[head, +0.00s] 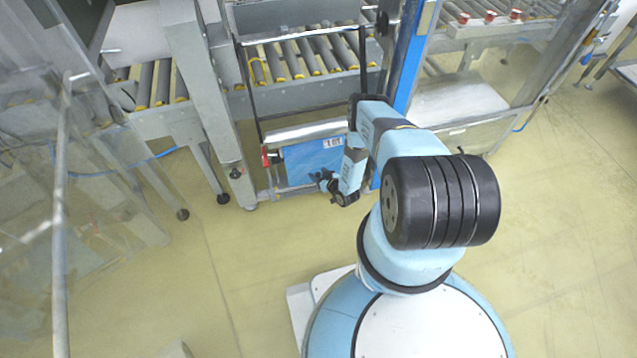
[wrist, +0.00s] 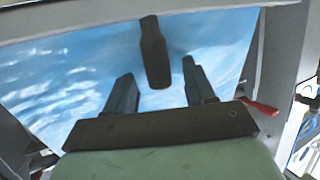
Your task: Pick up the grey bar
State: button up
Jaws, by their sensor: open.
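A long pale grey bar (head: 306,131) lies across the top edge of a blue panel (head: 313,162) in the head view. My gripper (head: 322,181) is in front of the panel, below that bar. In the wrist view my gripper (wrist: 160,88) is open, its two fingers spread in front of the blue panel (wrist: 60,75). A short dark grey bar-like piece (wrist: 154,52) shows between and beyond the fingertips. I cannot tell if it touches them or which of the two bars is meant. Nothing is held.
A metal frame with black uprights (head: 252,90) surrounds the panel. A red lever (wrist: 262,106) is to the right of my gripper in the wrist view. Roller conveyors (head: 300,58) stand behind. A blue post (head: 411,60) rises close to my arm.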

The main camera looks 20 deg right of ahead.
grip_shut()
dwell(0.5)
